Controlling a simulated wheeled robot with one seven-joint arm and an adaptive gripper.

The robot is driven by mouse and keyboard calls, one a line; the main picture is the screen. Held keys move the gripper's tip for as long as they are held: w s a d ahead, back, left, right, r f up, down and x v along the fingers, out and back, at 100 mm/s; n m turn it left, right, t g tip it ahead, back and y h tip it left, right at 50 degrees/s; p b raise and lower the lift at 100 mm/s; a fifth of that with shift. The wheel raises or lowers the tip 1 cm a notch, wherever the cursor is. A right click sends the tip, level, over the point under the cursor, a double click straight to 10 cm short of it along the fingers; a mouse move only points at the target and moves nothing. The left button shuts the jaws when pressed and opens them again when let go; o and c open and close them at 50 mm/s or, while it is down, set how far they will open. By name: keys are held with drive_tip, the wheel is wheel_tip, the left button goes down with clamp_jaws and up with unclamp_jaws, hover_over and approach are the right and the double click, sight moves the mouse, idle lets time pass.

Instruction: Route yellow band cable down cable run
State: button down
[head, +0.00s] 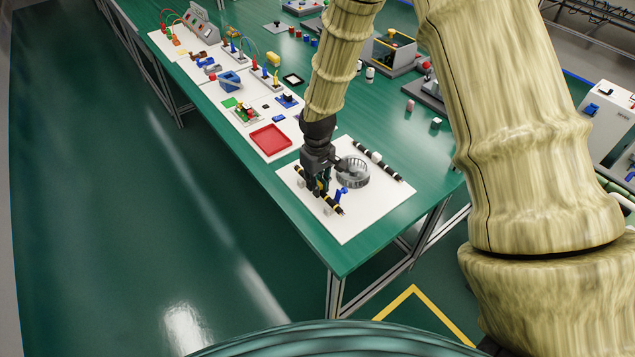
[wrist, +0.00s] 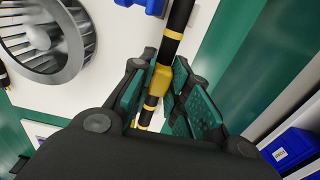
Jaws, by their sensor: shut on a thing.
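The yellow band cable, a black cable with yellow bands (head: 335,207), lies along the near side of a white board (head: 345,230) at the table's front corner. In the wrist view the cable (wrist: 173,45) runs from the top edge down between my fingers, with a thick yellow part at the grip. My gripper (head: 318,190) is shut on the cable, low over the board; it also shows in the wrist view (wrist: 160,92). A blue clip (head: 342,192) stands close beside the cable. Small white blocks (head: 300,183) sit near it. My fingers hide part of the cable.
A grey finned wheel (head: 353,173) sits right behind my gripper and shows in the wrist view (wrist: 45,40). A second black banded cable (head: 390,171) lies along the board's far side. A red tray (head: 270,140) lies on the neighbouring board. The board's front corner is clear.

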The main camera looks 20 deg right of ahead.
drive_tip(key=shift+f+b, duration=0.4)
drive_tip(key=shift+f, duration=0.9)
drive_tip(key=c, duration=1.3)
unclamp_jaws()
wheel_tip(320, 180, up, 12)
drive_tip(key=shift+r, duration=0.1)
